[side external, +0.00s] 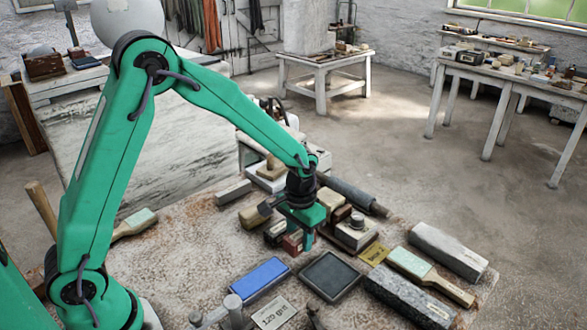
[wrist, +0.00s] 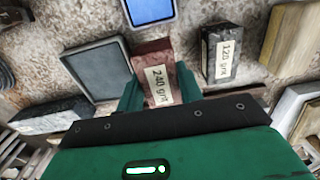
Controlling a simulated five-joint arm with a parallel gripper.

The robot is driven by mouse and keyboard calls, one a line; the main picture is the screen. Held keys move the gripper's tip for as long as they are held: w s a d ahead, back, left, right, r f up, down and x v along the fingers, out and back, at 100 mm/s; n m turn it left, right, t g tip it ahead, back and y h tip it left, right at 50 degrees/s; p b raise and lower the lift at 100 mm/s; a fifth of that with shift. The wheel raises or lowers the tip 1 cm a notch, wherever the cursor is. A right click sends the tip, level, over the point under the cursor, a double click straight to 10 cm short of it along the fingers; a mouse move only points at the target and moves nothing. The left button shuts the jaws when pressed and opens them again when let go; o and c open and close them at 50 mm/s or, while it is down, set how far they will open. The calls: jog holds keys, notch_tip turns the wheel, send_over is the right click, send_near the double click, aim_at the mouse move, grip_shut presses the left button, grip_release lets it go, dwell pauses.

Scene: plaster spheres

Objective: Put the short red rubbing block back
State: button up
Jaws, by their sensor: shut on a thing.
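The short red rubbing block (wrist: 152,60) is between the green fingers of my gripper (wrist: 158,90) in the wrist view. It carries a pale label reading 240 grit. My gripper is shut on it. In the side view the red block (side external: 292,241) shows partly behind my gripper (side external: 300,236), low over the work table. I cannot tell whether its underside touches the table. A dark block labelled 120 grit (wrist: 222,52) stands just right of it in the wrist view, apart from the right finger.
A blue-topped stone (side external: 260,278) and a dark grey slab (side external: 330,276) lie in front. A 120 grit card (side external: 273,314) lies near the front edge and a yellow card (side external: 374,254) to the right. A brush (side external: 430,276) and long stone blocks (side external: 448,250) fill the right side.

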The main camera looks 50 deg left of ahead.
aim_at(300, 247)
jog(key=shift+f, duration=1.75)
jog(key=shift+f, duration=0.1)
jog(key=o, duration=0.8)
jog(key=shift+c, duration=0.2)
notch_tip(300, 247, up, 11)
jog(key=shift+f, duration=0.2)
jog(key=shift+r, duration=0.8)
jog(key=shift+s+r, duration=0.1)
